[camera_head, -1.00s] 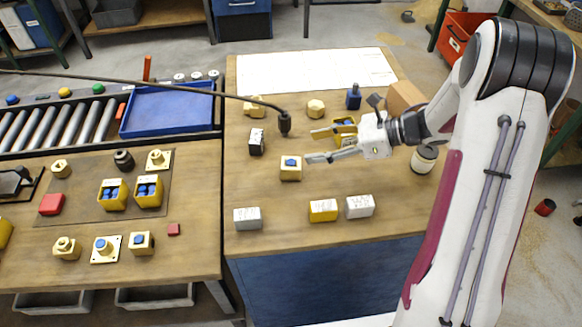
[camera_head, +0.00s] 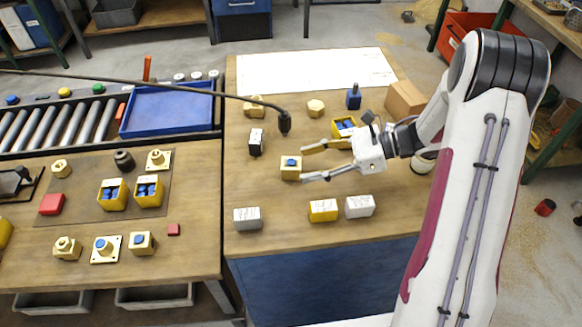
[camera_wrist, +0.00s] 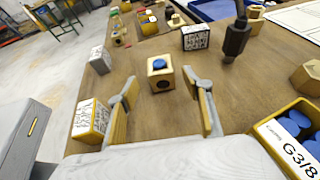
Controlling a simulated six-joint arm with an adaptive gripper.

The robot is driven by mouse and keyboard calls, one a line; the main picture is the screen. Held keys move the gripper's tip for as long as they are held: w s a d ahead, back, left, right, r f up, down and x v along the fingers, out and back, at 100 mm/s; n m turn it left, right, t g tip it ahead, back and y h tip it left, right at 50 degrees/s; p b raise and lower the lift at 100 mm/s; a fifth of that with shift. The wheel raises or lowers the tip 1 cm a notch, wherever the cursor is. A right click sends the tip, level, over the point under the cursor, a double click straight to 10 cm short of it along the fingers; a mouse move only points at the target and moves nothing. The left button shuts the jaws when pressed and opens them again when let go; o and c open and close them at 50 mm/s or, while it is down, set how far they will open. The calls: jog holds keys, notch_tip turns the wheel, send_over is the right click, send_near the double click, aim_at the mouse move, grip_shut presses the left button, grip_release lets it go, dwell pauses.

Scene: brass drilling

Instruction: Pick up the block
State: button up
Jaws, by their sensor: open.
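The block (camera_head: 291,174) is a pale brass-coloured cube with a blue round insert on its top. It stands upright on the right-hand wooden table. In the wrist view the block (camera_wrist: 160,76) lies straight ahead, just beyond and between the fingertips. My gripper (camera_head: 304,163) is open and empty, reaching from the right with its fingers pointing at the block. In the wrist view its two fingers (camera_wrist: 166,88) are spread wide on either side. I cannot tell whether a fingertip touches the block.
A black drill-like tool (camera_head: 285,122) hangs behind the block. A black-and-white box (camera_head: 256,142) stands back left. A yellow bin with blue parts (camera_head: 344,127) is behind my gripper. Labelled boxes (camera_head: 323,210) line the front. The table left of the block is clear.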

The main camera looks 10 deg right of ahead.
aim_at(291, 167)
jog(key=shift+a+f, duration=0.1)
jog(key=shift+a, duration=0.15)
jog(key=shift+x, duration=2.6)
jog(key=shift+w+d, duration=0.1)
grip_shut()
